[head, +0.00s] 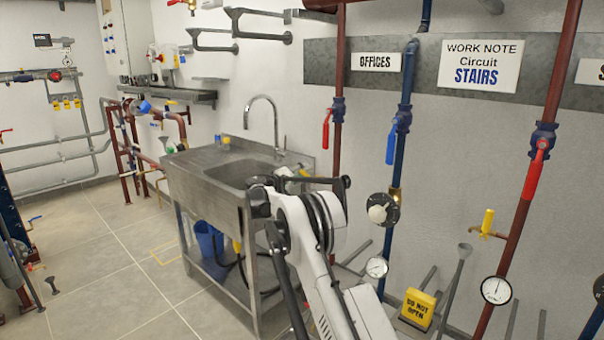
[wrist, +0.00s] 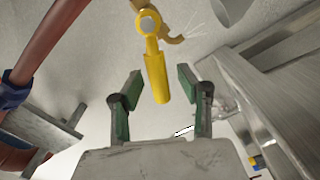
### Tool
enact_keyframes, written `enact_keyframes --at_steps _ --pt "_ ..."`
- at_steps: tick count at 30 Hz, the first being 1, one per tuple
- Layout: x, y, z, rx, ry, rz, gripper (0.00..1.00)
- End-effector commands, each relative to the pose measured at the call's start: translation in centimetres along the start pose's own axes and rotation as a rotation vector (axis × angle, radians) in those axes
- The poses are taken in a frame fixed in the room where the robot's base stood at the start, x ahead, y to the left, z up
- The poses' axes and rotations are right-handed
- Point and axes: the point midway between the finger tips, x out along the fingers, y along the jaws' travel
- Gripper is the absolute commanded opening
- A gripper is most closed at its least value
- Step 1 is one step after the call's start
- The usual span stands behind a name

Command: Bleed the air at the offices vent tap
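In the wrist view my gripper (wrist: 159,76) is open, with green-padded fingers spread apart. A vent tap with a yellow handle (wrist: 156,78) shows ahead; the handle extends down the picture into the gap between the fingertips. I cannot tell that either finger touches it. Thin pale streaks fan out beside the tap's brass spout (wrist: 172,38). In the head view my gripper (head: 302,183) is beside the sink, near the red pipe (head: 341,110) under the OFFICES sign (head: 376,62). The tap is mostly hidden there by my gripper.
The steel sink (head: 205,168) stands left of my arm. A blue pipe (head: 407,85) and the STAIRS pipe (head: 521,215) with its own yellow tap (head: 487,222) are to the right. A yellow DO NOT OPEN block (head: 418,308) is low at the right. Open floor lies left.

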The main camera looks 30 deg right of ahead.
Motion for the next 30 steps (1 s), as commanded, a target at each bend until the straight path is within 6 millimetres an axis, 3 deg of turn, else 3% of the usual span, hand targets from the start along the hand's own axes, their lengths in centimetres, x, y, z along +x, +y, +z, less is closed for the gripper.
enact_keyframes --at_steps 6,10,21,30 --pt "-0.1 0.0 0.0 0.000 0.001 0.000 0.36" --pt "-1.2 0.0 -0.1 0.000 0.003 -0.001 0.36" --pt "-8.2 0.0 -0.1 0.000 0.003 -0.001 0.36" --pt "-11.7 0.0 0.0 0.000 0.001 0.000 0.36"
